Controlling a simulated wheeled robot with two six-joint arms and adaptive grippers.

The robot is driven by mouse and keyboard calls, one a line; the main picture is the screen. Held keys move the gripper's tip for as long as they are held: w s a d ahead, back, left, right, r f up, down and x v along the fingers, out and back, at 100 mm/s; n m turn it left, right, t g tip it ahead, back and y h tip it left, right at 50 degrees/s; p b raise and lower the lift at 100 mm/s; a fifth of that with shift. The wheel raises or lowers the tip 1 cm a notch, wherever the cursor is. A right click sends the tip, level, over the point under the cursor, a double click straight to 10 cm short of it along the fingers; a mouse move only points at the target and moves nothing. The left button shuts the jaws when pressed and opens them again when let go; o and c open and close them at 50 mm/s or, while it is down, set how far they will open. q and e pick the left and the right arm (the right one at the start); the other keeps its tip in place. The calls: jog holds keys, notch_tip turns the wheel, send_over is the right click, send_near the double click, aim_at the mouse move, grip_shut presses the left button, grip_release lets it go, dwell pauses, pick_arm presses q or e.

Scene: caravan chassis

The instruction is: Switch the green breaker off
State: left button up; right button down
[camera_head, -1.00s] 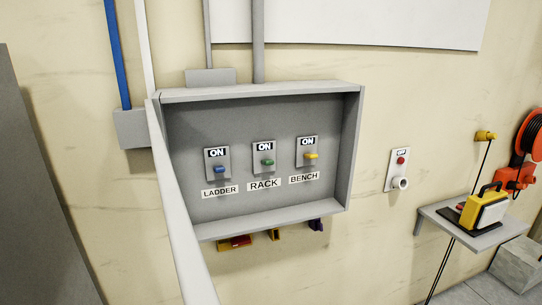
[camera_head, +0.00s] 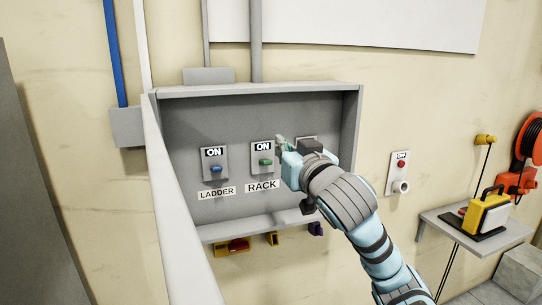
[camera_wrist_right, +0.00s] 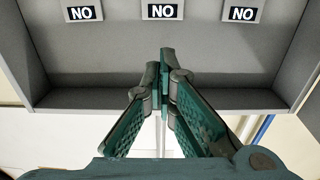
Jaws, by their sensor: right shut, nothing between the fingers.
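The green breaker (camera_head: 265,162) is the middle one of three in the grey open box, above the RACK label, and its window reads ON. My right gripper (camera_head: 280,143) is shut and empty, with its tips just right of the green breaker's plate; contact cannot be told. In the right wrist view my shut fingers (camera_wrist_right: 165,55) point toward the middle ON window (camera_wrist_right: 162,12), which appears upside down; the levers are out of that picture. My left gripper is not in view.
The blue breaker (camera_head: 215,170) reads ON at left. My right gripper and arm hide most of the right-hand breaker and its label. The box's lower ledge (camera_head: 240,226) juts out below. A red-button switch (camera_head: 400,165) and a shelf (camera_head: 436,222) with a yellow lamp are at right.

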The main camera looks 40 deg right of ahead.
aim_at(266, 162)
jog(key=shift+w+f, duration=0.1)
jog(key=shift+w, duration=0.05)
